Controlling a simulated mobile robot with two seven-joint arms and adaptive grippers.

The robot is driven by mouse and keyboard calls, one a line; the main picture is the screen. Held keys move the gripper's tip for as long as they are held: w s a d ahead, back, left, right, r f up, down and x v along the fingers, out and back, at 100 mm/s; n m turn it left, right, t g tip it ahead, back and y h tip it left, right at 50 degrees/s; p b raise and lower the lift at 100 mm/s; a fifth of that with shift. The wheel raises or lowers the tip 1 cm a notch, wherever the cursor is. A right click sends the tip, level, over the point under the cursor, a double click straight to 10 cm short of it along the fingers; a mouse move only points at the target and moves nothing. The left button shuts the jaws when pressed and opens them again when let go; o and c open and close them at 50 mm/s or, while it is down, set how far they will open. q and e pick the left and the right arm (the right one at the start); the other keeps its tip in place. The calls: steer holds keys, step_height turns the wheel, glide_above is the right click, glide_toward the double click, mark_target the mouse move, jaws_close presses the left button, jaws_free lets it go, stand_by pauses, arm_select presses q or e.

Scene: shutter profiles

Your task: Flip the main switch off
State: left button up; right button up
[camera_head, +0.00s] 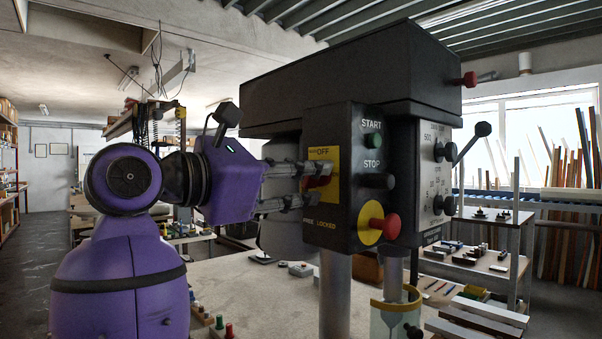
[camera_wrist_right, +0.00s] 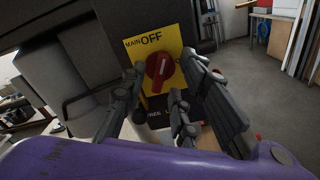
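The main switch is a red rotary knob (camera_wrist_right: 159,72) on a yellow plate (camera_wrist_right: 176,40) marked MAIN and OFF. Its grip stands close to upright in the right wrist view, leaning a little. In the head view the knob (camera_head: 318,181) shows on the left face of the black control box, partly covered by a fingertip. My right gripper (camera_head: 304,184) reaches in from the left with its fingers spread at the plate. In the right wrist view my right gripper (camera_wrist_right: 163,80) is open, fingers around the knob. Whether any fingertip touches it I cannot tell. My left gripper is not in view.
The control box (camera_head: 340,215) also carries a green START button (camera_head: 373,141), a black STOP button (camera_head: 388,181) and a red emergency button (camera_head: 386,227) on yellow. A lever (camera_head: 470,145) sticks out at right. A grey column (camera_head: 335,295) stands below.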

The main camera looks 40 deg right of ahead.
jaws_close()
arm_select(q)
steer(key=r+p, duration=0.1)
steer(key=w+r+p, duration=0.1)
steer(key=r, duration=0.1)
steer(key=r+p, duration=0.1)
steer(key=p, duration=0.1)
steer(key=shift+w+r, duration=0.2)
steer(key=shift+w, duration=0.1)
arm_select(e)
steer(key=n, duration=0.5)
steer(key=shift+n, duration=0.3)
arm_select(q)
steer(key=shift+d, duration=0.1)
arm_select(e)
steer(key=shift+f, duration=0.1)
